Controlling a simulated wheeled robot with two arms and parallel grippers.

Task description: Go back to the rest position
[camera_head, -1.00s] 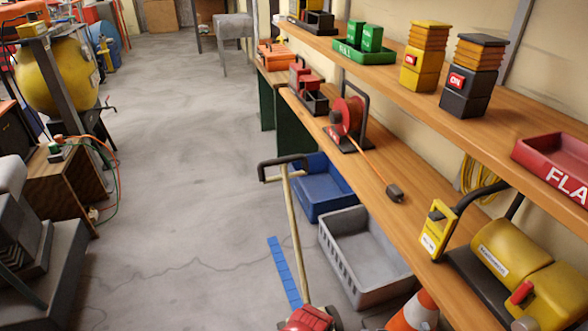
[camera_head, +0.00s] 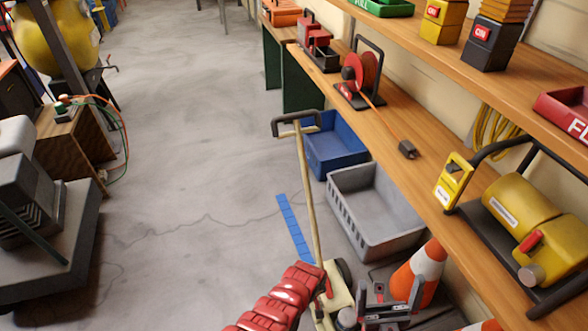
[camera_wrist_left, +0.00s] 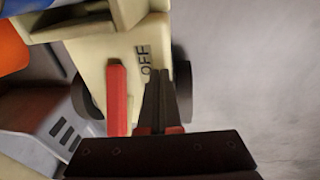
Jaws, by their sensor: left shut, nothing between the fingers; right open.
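The cream wheeled machine (camera_head: 338,297) stands on the floor, with a long pole and black handle (camera_head: 296,122). The left wrist view shows its cream body (camera_wrist_left: 110,50) with the word OFF and a red lever (camera_wrist_left: 117,98). My left gripper (camera_wrist_left: 160,75) is shut and empty over that body, just right of the lever; whether it touches the machine is unclear. I cannot make out the left gripper's fingers in the head view. My right gripper (camera_head: 390,292) is open and empty, low in the picture, right of the machine and in front of an orange and white cone (camera_head: 422,268).
A wooden bench (camera_head: 395,140) and shelf run along the right, with a yellow machine (camera_head: 520,215) on the bench. A blue crate (camera_head: 335,150) and a grey crate (camera_head: 372,235) stand below. Open concrete floor (camera_head: 190,170) lies on the left.

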